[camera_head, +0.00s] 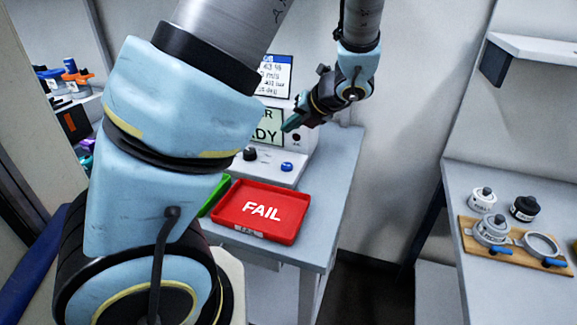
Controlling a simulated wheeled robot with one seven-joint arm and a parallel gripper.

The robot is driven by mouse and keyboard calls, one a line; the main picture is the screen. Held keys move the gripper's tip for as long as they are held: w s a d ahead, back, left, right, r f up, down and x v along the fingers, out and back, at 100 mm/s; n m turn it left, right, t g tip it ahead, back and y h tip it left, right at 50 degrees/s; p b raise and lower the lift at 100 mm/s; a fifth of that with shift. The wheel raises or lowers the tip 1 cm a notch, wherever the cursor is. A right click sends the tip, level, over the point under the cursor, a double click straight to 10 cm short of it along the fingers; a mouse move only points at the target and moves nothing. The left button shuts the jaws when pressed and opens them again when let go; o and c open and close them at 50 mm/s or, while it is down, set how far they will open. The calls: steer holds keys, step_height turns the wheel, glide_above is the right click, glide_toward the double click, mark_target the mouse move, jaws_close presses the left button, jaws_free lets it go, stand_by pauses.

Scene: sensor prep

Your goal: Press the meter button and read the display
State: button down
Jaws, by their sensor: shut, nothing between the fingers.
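The meter (272,170) is a pale box on the grey table, partly hidden by my arm. Its greenish display (268,131) shows dark text ending in "ER" and "DY"; the left part is covered. A small dark round button (297,137) sits right of the display. A black knob (250,153) and a blue knob (287,167) are on the lower front part. My gripper (289,124) is shut and empty, its tips pointing left and down near the display's right edge, above the dark button. I cannot tell whether it touches the meter.
A printed notice (276,76) is on the wall behind. A right-hand table (483,279) holds a wooden board (513,255) with metal parts.

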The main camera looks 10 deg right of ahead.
steer(key=b, duration=0.8)
glide_above(289, 167)
step_height(289, 167, down, 7)
steer(key=shift+d+r, duration=0.1)
steer(key=shift+f, duration=1)
steer(key=shift+f, duration=0.1)
stand_by(0.6)
steer(key=shift+f, duration=0.3)
steer(key=shift+f+b, duration=0.4)
steer(key=shift+f, duration=0.05)
stand_by(0.7)
steer(key=shift+r, duration=0.1)
steer(key=shift+r+p, duration=0.8)
steer(key=shift+p, duration=0.3)
